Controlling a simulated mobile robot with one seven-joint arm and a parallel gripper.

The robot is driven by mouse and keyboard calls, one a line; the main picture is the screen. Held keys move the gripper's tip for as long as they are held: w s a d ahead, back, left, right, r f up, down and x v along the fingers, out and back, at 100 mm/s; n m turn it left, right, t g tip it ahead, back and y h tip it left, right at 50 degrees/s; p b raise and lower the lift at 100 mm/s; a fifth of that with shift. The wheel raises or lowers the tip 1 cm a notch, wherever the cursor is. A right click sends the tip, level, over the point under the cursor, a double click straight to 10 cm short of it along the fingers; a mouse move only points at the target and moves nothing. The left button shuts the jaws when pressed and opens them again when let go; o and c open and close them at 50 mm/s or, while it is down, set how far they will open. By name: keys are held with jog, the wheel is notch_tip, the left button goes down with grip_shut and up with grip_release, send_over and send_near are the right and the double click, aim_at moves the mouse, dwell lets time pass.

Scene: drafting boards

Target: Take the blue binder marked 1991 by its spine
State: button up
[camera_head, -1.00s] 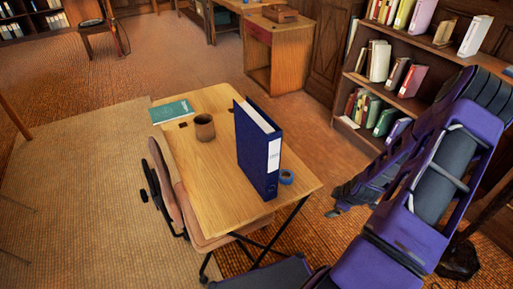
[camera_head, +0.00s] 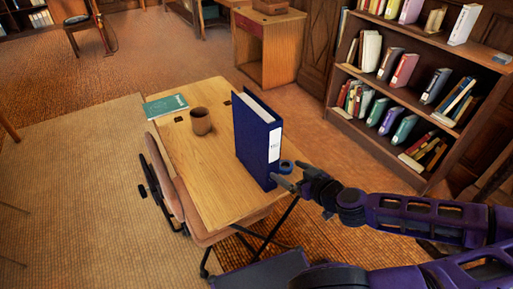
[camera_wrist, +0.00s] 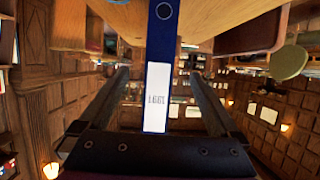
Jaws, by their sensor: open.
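The blue binder (camera_head: 256,140) stands upright on the wooden drafting table (camera_head: 200,165), its white-labelled spine facing my gripper. In the wrist view the spine of the binder (camera_wrist: 158,50) runs down the middle, with an inverted label reading 1991 and a round hole above it. My gripper (camera_head: 288,177) is open at the spine's lower part in the head view. In the wrist view its two fingers lie one on each side of the spine, with gaps visible. I cannot tell how far the fingertips reach past the spine.
A brown cup (camera_head: 201,121) and a green book (camera_head: 165,106) are farther back on the table. A chair (camera_head: 165,175) stands at its left side, a bookcase (camera_head: 400,100) at the right.

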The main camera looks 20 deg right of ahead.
aim_at(273, 162)
jog(key=b+x, duration=0.1)
jog(key=b, duration=0.1)
jog(key=b+x, duration=0.2)
jog(key=shift+f, duration=0.4)
jog(key=x, duration=0.4)
jog(key=shift+w+a+r, duration=0.15)
jog(key=shift+w+r, duration=0.05)
jog(key=shift+w, duration=0.05)
jog(key=shift+b+x, duration=0.3)
jog(key=shift+x, duration=3.15)
grip_shut()
